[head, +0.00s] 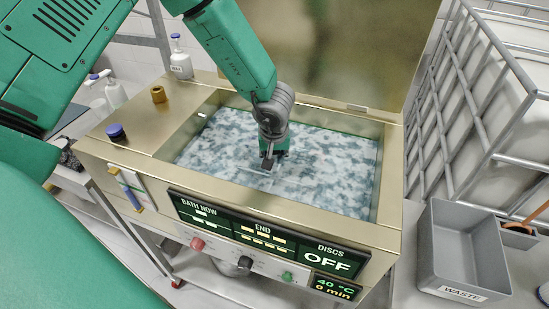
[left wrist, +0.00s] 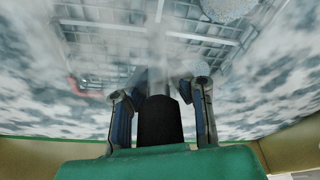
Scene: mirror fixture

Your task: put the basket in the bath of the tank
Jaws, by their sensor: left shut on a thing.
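The tank (head: 130,150) is a pale gold box with an open bath (head: 320,165) of cloudy, blue-white mottled liquid. My left gripper (head: 268,163) points down into the middle of the bath, its tips at the liquid surface. In the left wrist view my left gripper (left wrist: 160,85) is shut on the basket, though the exact grip point is hard to see. The wire-grid basket (left wrist: 110,47) shows blurred through the liquid, under the fingers. In the head view the basket is almost wholly hidden by the cloudy liquid. My right gripper is not in view.
A display panel (head: 265,235) on the tank front reads DISCS OFF, 40 °C, 0 min. A grey bin (head: 465,270) labelled WASTE stands at right, before a caged container (head: 480,120). A blue knob (head: 115,132) and brass knob (head: 158,94) sit on the tank's left deck.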

